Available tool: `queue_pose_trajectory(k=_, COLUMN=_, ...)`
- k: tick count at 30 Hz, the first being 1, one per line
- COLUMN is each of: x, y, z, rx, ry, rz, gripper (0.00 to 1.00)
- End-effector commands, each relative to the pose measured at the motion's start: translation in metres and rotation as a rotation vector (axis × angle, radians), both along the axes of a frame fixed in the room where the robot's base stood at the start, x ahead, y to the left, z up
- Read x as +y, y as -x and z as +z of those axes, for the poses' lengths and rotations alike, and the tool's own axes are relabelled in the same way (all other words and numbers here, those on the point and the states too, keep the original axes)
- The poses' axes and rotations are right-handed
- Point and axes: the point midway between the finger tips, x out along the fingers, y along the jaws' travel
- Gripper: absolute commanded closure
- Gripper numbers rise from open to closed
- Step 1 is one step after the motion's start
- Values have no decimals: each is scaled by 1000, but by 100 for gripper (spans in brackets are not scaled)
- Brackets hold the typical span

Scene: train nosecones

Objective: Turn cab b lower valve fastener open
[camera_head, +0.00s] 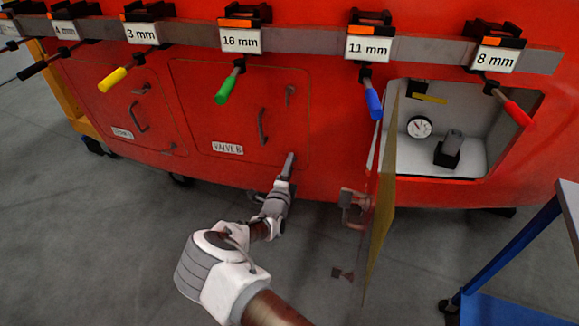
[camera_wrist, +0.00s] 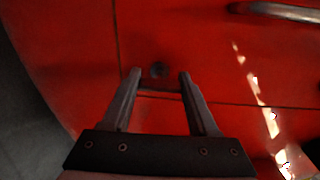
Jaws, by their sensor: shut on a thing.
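The closed red valve panel (camera_head: 200,110) bears the label VALVE B (camera_head: 227,148). Its upper fastener (camera_head: 290,95) and curved handle (camera_head: 262,127) show in the head view. My gripper (camera_head: 289,158) is at the panel's lower right corner and hides the lower fastener there. In the wrist view the two fingers of my gripper (camera_wrist: 160,78) stand on either side of the lower fastener (camera_wrist: 160,86), a dark reddish bar, and are shut on it. A small dark round spot (camera_wrist: 158,69) shows just beyond the bar. The fastener's exact angle is hard to tell.
To the right, an open door (camera_head: 381,200) sticks out from a lit compartment (camera_head: 460,130) with a gauge. Colored-handled tools hang on a rail (camera_head: 190,37) above the panel. A blue frame (camera_head: 515,245) stands at the lower right. The floor at left is clear.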

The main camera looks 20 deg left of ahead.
Motion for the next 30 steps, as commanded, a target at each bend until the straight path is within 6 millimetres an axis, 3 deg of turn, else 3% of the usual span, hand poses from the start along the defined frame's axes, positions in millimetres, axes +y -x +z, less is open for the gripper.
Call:
queue_pose_trajectory(k=19, x=-1, y=0, z=0, rx=-4, ry=48, rz=-1, gripper=96)
queue_pose_trajectory(k=20, x=-1, y=0, z=0, rx=-4, ry=48, rz=-1, gripper=35)
queue_pose_trajectory(k=24, x=-1, y=0, z=0, rx=-5, ry=47, rz=-1, gripper=10)
queue_pose_trajectory(k=30, x=0, y=0, z=0, rx=-5, ry=46, rz=0, gripper=10)
